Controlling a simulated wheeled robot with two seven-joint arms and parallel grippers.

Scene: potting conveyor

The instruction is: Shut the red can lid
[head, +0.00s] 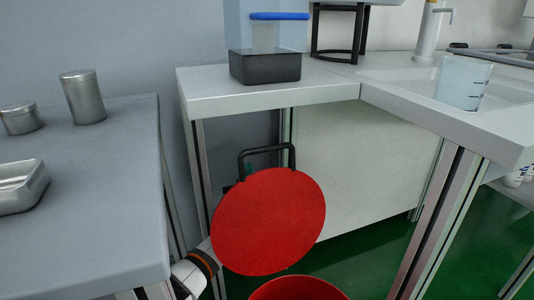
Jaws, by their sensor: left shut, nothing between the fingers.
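The red can lid (268,222) is a flat round disc at the lower centre. It stands raised and tilted, its broad face towards me. The red can (297,290) is below it; only the top of its rim and a bit of its inside show at the bottom edge. My left arm's wrist (200,263), white with a dark and orange ring, comes in from the lower left and passes behind the lid. The left gripper is shut and empty; its fingers are mostly hidden behind the lid, and I cannot tell whether they touch it. My right gripper is out of view.
A black loop-shaped bar (266,150) rises just above the lid. A grey table (95,190) with metal containers stands left. A white counter (285,95) behind carries a dark box (265,66) and a clear beaker (462,85). Green floor (375,260) is open to the lid's right.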

